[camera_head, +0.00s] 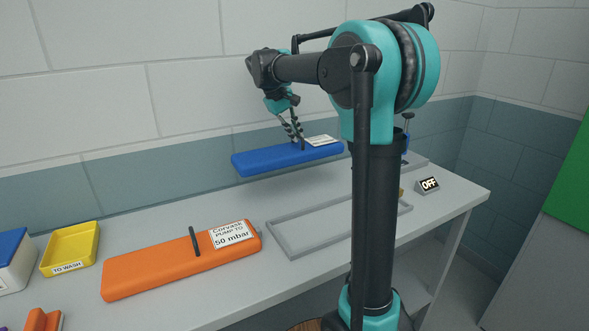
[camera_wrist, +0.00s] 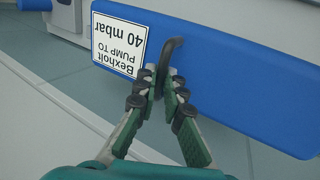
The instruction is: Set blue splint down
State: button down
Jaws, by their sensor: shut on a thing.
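The blue splint (camera_head: 275,160) is a long flat block with a dark handle and a white label. It hangs in the air above the bench, near the back wall. My gripper (camera_head: 300,143) is shut on its handle. In the wrist view the blue splint (camera_wrist: 245,75) spans the upper right, and its label reads "Bexholt, pump to 40 mbar". The fingertips (camera_wrist: 172,75) of my gripper meet at the dark handle there.
An orange splint (camera_head: 150,268) labelled "pump to 50 mbar" lies on the grey bench (camera_head: 240,290). A shallow grey frame (camera_head: 290,250) lies to its right, partly behind my arm. A yellow "TO WASH" tray (camera_head: 47,262) stands at left. An "OFF" sign (camera_head: 428,185) stands at right.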

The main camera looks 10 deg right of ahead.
aim_at(286, 148)
notch_tip(286, 148, down, 12)
jog(key=shift+f, duration=0.1)
jog(key=c, duration=1.6)
grip_release()
jog(key=shift+r, duration=0.2)
jog(key=v, duration=1.1)
jog(key=shift+s+a+r, duration=0.1)
jog(key=shift+a+r, duration=0.05)
jog(key=shift+r, duration=0.2)
